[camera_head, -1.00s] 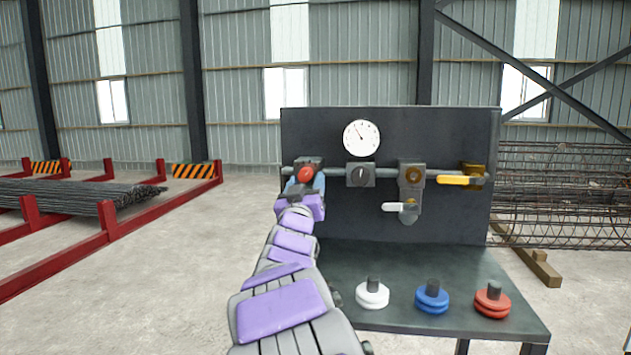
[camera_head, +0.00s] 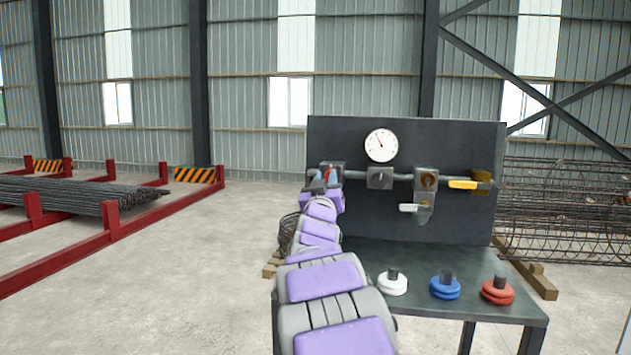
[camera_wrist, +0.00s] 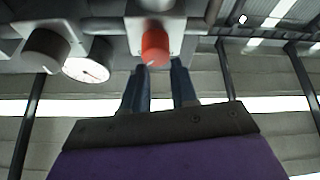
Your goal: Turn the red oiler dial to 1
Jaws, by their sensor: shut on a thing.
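The red oiler dial (camera_head: 331,175) sits on a grey block at the left end of the pipe on the dark panel. It shows in the wrist view (camera_wrist: 155,46) as a round red knob. My gripper (camera_head: 326,178) is at the dial, with its blue fingers on either side of the red. In the wrist view my gripper (camera_wrist: 159,66) is shut on the dial, one finger along each side. The number the dial points to cannot be read.
Right of the dial are a grey dial (camera_head: 380,177), a white-handled valve (camera_head: 411,208) and a yellow handle (camera_head: 463,185). A gauge (camera_head: 381,145) is above. White (camera_head: 392,284), blue (camera_head: 445,287) and red (camera_head: 497,291) knobbed discs stand on the table.

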